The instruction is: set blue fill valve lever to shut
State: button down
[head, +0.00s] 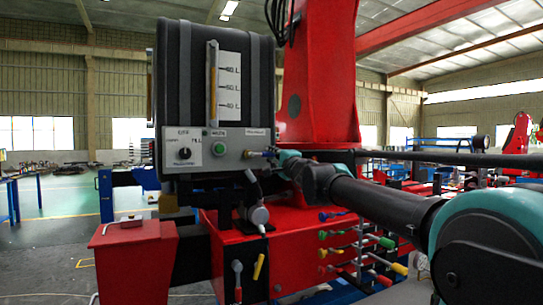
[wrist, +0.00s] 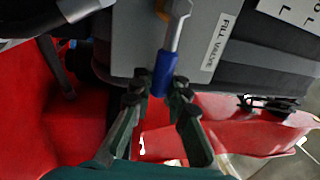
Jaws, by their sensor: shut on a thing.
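The blue fill valve lever (wrist: 163,72) has a metal shank and a blue grip, and sticks out from the grey panel beside the "FILL VALVE" label (wrist: 220,42). In the wrist view my gripper (wrist: 159,88) has its fingertips on both sides of the blue grip and is shut on it. The shank runs up in that view to an orange-yellow fitting (wrist: 174,8). In the head view my gripper (head: 284,156) is at the right edge of the grey control panel (head: 217,165), where it mostly hides the lever.
A black tank (head: 190,75) with a level scale stands above the panel, which also bears a black knob (head: 184,152) and a green button (head: 219,149). A red crane column (head: 318,80) rises behind. Several coloured levers (head: 350,250) stick out below my arm.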

jog(key=c, duration=1.4)
grip_release()
jog(key=shift+c, duration=0.2)
jog(key=v, duration=1.2)
